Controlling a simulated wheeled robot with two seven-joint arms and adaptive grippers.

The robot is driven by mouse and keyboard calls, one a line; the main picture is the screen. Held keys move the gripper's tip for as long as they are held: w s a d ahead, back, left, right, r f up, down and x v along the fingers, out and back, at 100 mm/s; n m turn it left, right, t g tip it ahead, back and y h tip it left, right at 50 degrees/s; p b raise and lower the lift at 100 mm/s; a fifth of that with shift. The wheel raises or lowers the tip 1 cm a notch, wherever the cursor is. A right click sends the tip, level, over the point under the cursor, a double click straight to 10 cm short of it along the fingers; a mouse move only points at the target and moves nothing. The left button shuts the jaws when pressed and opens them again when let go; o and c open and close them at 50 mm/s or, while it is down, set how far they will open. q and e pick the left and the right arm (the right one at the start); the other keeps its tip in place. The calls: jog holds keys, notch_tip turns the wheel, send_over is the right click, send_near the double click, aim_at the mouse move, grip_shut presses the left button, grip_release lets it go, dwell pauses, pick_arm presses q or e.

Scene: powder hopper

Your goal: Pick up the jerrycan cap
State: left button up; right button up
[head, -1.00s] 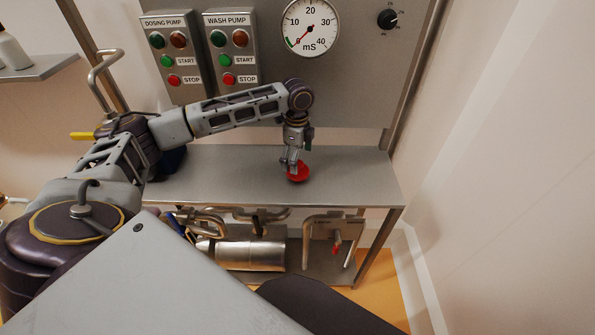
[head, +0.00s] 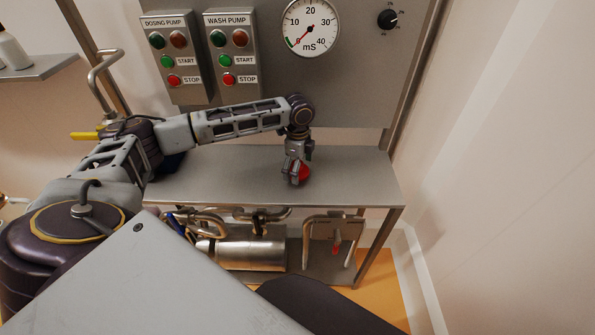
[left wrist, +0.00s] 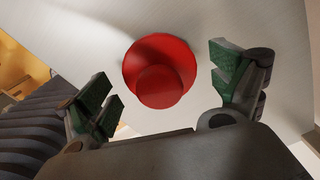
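The red jerrycan cap (head: 304,173) rests on the steel shelf (head: 230,172), close to its front edge. In the left wrist view the cap (left wrist: 160,68) is a round red disc with a smaller raised knob. My left gripper (head: 295,180) is just above and beside the cap, pointing down. In the left wrist view its green-padded fingers (left wrist: 168,88) are spread wide, with the cap between and beyond them. I see no finger touching the cap. My right gripper is in neither view.
Behind the shelf stands a panel with pump boxes (head: 232,50) and a round gauge (head: 311,27). A bent metal handle (head: 104,68) is at the left. Pipes and a steel cylinder (head: 250,252) lie below. The shelf right of the cap is clear.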

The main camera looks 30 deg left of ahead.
pick_arm(q)
jog(key=c, duration=0.8)
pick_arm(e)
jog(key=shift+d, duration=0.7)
pick_arm(q)
jog(key=shift+o, duration=0.2)
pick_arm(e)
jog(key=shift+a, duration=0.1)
pick_arm(q)
jog(key=shift+r, duration=0.75)
notch_tip(320, 180, up, 7)
jog(key=shift+f, duration=0.1)
jog(key=shift+r, duration=0.9)
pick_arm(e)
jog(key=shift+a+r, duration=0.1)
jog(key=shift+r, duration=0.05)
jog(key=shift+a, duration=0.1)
